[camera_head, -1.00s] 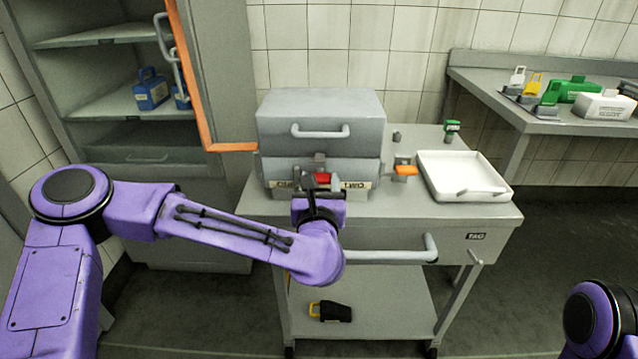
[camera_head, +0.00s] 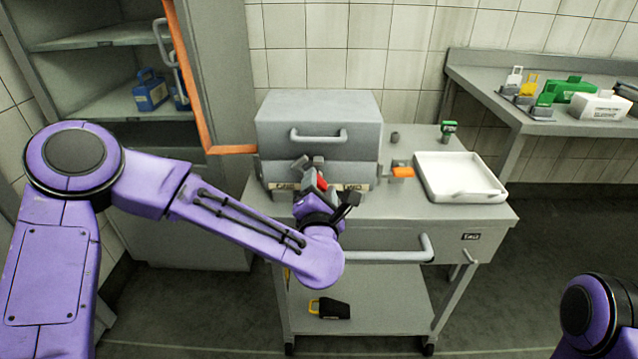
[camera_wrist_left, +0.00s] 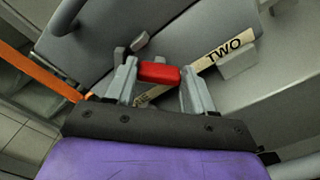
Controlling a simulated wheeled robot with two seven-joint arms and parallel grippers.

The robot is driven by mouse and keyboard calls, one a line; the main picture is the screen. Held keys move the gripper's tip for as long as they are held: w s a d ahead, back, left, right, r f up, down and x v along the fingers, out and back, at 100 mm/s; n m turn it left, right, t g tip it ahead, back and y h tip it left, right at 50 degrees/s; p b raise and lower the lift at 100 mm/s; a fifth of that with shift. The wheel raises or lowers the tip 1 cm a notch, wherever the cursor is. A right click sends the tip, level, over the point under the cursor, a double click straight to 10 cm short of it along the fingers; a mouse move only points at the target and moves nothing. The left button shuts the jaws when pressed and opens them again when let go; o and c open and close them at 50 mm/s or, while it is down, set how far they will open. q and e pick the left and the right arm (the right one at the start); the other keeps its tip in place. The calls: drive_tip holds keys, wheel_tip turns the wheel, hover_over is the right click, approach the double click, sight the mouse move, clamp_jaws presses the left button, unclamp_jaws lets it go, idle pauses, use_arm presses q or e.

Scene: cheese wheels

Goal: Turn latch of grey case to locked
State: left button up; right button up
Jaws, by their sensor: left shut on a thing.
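The grey case (camera_head: 318,125) stands closed on the trolley, with a bar handle on its lid. A pale label strip (camera_wrist_left: 228,48) on its front shows "TWO" in the left wrist view. The red latch handle (camera_head: 322,184) is at the middle of the case front. My left gripper (camera_head: 313,178) is shut on it and rolled over at an angle. In the left wrist view the red latch handle (camera_wrist_left: 160,73) lies between both fingers, slanted relative to the label. My fingers partly hide the latch and label, so any lock marking cannot be read.
On the trolley top (camera_head: 420,215), an orange-handled piece (camera_head: 402,172) and a white tray (camera_head: 460,178) sit right of the case. An orange-edged cabinet door (camera_head: 190,80) stands open at left. A black and yellow item (camera_head: 329,308) lies on the lower shelf.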

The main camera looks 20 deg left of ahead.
use_arm(q)
drive_tip(key=m+p, duration=0.1)
drive_tip(key=m, duration=0.3)
drive_tip(key=shift+d+m+p, duration=0.1)
drive_tip(key=shift+m+p, duration=0.2)
drive_tip(key=shift+p, duration=0.05)
drive_tip(key=shift+f+m+p, duration=0.25)
drive_tip(key=shift+m+p, duration=0.4)
drive_tip(key=shift+m, duration=1.15)
drive_tip(key=o, duration=1)
drive_tip(key=shift+o, duration=0.2)
drive_tip(key=b+v, duration=0.1)
drive_tip(key=v, duration=0.9)
drive_tip(key=shift+s, duration=0.3)
